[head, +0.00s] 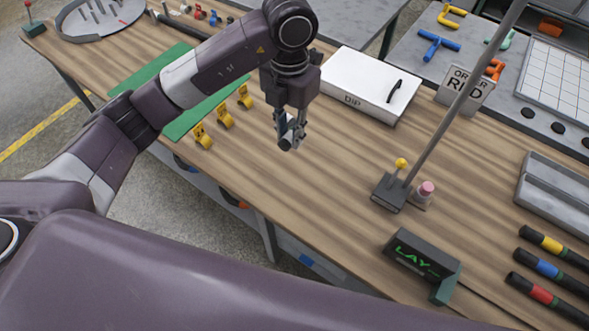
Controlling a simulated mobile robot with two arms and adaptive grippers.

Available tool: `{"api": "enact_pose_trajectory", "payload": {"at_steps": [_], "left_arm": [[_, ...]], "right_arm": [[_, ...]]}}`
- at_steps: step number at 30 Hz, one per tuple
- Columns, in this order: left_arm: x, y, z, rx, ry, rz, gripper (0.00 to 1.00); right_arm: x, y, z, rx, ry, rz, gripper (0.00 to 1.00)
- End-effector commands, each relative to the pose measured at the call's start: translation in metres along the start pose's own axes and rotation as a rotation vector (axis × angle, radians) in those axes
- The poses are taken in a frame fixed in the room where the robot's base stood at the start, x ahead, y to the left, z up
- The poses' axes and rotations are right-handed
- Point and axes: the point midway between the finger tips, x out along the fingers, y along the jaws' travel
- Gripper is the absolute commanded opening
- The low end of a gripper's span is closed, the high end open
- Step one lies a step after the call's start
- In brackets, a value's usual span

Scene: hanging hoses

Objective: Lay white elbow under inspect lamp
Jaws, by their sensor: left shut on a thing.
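My left gripper (291,139) points down above the wooden bench, left of the middle of the view. It is shut on a small pale and dark piece (287,128), mostly hidden between the fingers. I cannot tell whether this piece is the white elbow, and no other white elbow stands out. A slanting grey pole (461,95) rises from a dark base (388,193) to the right of the gripper and leaves the picture at the top. Its upper end is out of view, so I cannot tell whether it is the inspect lamp. My right gripper is not in view.
A white box marked DIP (352,80) stands behind the gripper. Yellow clips (224,116) line a green mat (185,118). A dark box with green LAY lettering (417,258) is at front right. Banded hoses (552,270) lie at right. Bench between gripper and pole is clear.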

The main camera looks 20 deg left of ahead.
Motion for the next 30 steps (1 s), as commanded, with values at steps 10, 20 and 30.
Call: {"api": "enact_pose_trajectory", "payload": {"at_steps": [10, 20, 30], "left_arm": [[0.088, 0.0, 0.0, 0.0, 0.007, -0.001, 0.0], [0.128, 0.0, 0.002, 0.003, 0.001, 0.0, 0.0], [0.166, 0.001, 0.003, 0.003, 0.0, 0.0, 0.0]], "right_arm": [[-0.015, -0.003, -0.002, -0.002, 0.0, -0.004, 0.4], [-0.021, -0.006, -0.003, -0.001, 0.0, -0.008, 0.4], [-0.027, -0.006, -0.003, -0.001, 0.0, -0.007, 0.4]]}}
